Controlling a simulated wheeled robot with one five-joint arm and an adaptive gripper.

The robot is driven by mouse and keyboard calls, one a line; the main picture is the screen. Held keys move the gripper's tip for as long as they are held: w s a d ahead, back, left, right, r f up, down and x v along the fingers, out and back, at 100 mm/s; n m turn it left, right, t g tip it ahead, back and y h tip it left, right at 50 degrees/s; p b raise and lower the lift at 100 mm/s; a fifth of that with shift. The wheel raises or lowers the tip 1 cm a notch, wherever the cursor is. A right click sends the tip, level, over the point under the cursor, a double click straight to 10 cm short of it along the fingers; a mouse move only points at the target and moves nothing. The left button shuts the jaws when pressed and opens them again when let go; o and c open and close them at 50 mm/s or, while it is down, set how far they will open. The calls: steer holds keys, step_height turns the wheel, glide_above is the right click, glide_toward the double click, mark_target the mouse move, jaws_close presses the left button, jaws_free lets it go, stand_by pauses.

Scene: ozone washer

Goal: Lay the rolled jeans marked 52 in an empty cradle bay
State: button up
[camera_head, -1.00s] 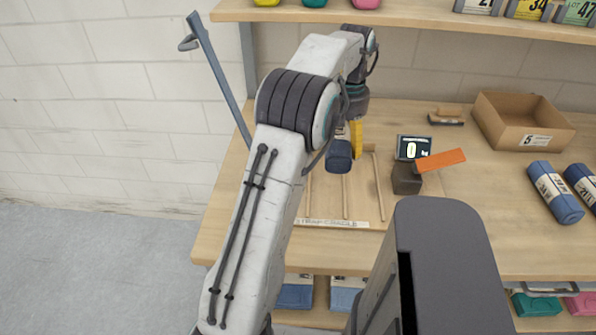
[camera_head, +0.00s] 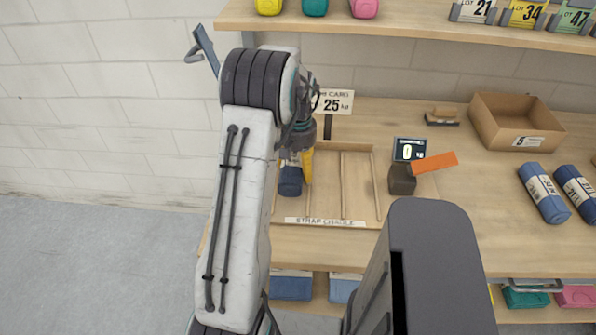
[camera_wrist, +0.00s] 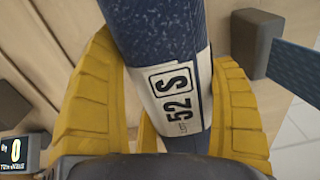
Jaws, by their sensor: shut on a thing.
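The rolled jeans marked 52 are a dark blue roll with a white band reading "52 S" in the wrist view (camera_wrist: 178,95). In the head view they show (camera_head: 290,182) over the left part of the wooden strap cradle (camera_head: 325,222). My gripper (camera_head: 303,170) is shut on them, with its yellow fingers on both sides of the roll in the wrist view (camera_wrist: 165,120). The cradle has thin wooden dividers, and its middle and right bays look empty. The arm hides part of its left side. I cannot tell whether the roll touches the cradle.
A display reading 0 (camera_head: 409,150), a dark block (camera_head: 402,180) and an orange strip (camera_head: 434,163) stand right of the cradle. A sign reading "25 kg" (camera_head: 332,102) stands behind. A cardboard box (camera_head: 515,125) and two blue rolls (camera_head: 543,192) are further right. A shelf (camera_head: 400,32) runs above.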

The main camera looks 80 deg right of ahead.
mark_target(298, 157)
steer(key=shift+f+p, duration=0.7)
steer(key=shift+p, duration=0.55)
steer(key=shift+f, duration=1.15)
steer(key=shift+f+b, duration=0.2)
steer(key=shift+b, duration=0.1)
steer(key=o, duration=1.2)
steer(key=shift+c, duration=0.2)
step_height(298, 157, up, 5)
steer(key=shift+f, duration=0.1)
steer(key=shift+r+b, duration=0.35)
steer(key=shift+b, duration=0.55)
steer(key=shift+r+b, duration=1.85)
steer(key=shift+r, duration=1.6)
